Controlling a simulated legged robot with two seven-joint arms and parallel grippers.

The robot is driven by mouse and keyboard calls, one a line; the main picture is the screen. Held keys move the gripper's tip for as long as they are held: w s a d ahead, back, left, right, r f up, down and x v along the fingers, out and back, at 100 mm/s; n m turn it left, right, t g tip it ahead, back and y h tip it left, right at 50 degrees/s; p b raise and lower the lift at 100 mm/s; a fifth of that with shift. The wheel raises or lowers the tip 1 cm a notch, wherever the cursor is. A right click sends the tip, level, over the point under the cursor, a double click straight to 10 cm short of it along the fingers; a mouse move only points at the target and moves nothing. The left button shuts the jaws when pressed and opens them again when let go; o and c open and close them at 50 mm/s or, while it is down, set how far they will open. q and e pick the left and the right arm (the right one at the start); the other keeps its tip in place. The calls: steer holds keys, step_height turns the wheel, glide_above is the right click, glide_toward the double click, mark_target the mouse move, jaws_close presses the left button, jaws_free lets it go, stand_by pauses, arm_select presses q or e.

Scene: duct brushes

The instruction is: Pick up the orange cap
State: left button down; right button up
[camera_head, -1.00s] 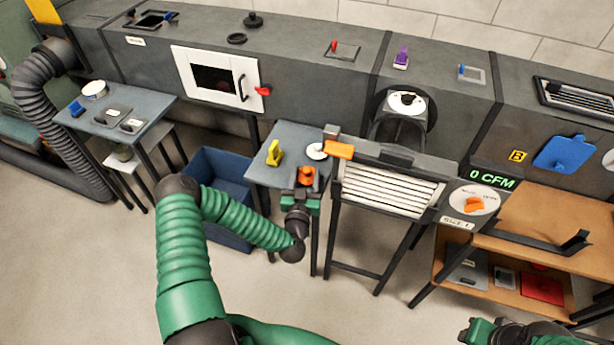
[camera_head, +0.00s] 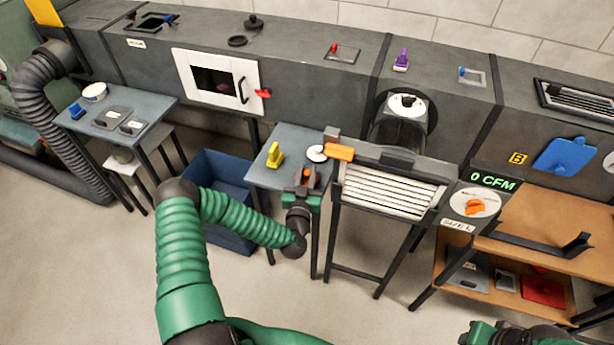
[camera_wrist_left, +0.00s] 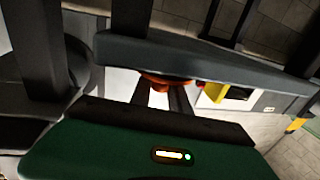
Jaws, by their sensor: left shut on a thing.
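The orange cap (camera_head: 307,173) is at the front right part of the small blue-grey table (camera_head: 262,176). Only a little of it shows above my left gripper (camera_head: 304,180). My left gripper reaches it from the table's front edge and is shut on it. In the left wrist view the orange cap (camera_wrist_left: 166,79) shows at the fingertips, partly hidden by the dark fingers. I cannot tell whether the cap still touches the table. My right gripper (camera_head: 482,333) is low at the right, away from the cap, and its jaws cannot be made out.
A yellow clamp-like piece (camera_head: 275,156) and a white disc (camera_head: 316,153) are on the same table. An orange-handled part (camera_head: 339,152) on the louvred unit (camera_head: 392,190) is close on the right. A blue bin (camera_head: 222,180) stands to the left. Open floor lies in front.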

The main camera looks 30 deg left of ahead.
mark_target(307, 172)
arm_select(q)
steer(key=shift+r, duration=0.1)
step_height(307, 172, up, 4)
steer(key=shift+f+p, duration=0.15)
steer(key=shift+p, duration=0.45)
steer(key=s+d+r+p, duration=0.5)
steer(key=s+d, duration=0.6)
steer(key=shift+s+p, duration=0.3)
steer(key=shift+p, duration=0.05)
steer(key=shift+r, duration=0.1)
steer(key=shift+d, duration=0.15)
